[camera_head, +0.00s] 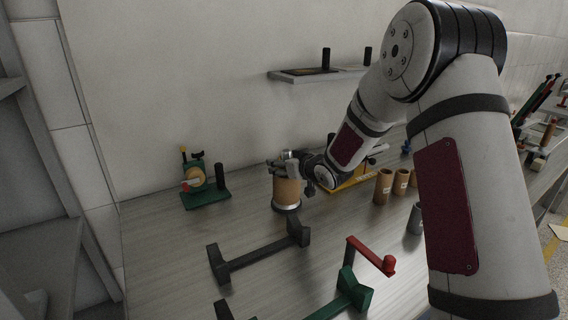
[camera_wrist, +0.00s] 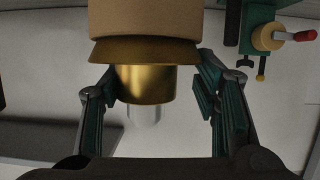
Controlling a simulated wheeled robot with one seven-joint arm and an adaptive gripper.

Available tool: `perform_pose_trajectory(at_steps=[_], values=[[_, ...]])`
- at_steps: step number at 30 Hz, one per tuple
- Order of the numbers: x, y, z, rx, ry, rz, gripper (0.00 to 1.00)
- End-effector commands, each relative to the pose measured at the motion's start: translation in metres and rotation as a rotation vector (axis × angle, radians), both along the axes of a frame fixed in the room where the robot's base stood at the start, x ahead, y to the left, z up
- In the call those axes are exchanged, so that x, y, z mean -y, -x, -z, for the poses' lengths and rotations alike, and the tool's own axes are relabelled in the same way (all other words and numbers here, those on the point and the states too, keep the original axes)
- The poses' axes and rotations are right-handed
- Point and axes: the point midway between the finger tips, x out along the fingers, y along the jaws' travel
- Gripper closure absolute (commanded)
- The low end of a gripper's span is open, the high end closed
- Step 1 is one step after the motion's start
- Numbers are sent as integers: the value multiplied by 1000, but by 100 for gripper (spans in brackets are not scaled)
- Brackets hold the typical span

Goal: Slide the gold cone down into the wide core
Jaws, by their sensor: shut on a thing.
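The wide core (camera_head: 286,192) is a tan cylinder standing upright on the bench, with a silvery ring at its foot. In the wrist view its tan wall (camera_wrist: 145,18) fills the top middle. The gold cone (camera_wrist: 146,84) has a broad flared rim and a narrower collar, with a silver stub beyond it. Its flared rim lies against the end of the core; how deep it sits inside is hidden. My gripper (camera_head: 289,160) is at the core's upper end.
A green fixture (camera_head: 203,188) stands left of the core. Several brown tubes (camera_head: 383,187) stand to the right. A black stand (camera_head: 258,257) and a green stand with a red arm (camera_head: 350,293) lie in front. A yellow piece (camera_head: 350,181) is behind my wrist.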

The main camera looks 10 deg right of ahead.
Motion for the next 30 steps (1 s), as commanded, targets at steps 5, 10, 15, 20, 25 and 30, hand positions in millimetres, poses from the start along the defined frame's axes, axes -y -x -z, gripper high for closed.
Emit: perform_pose_trajectory(at_steps=[5, 10, 15, 20, 25, 30], values=[[0, 0, 4, 0, 0, 0, 77], [0, 0, 7, -2, 1, 0, 77], [0, 1, 8, -4, 1, 0, 22], [1, 1, 8, -3, 0, 1, 21], [0, 1, 8, -3, 0, 1, 21], [4, 9, 3, -2, 0, 2, 21]])
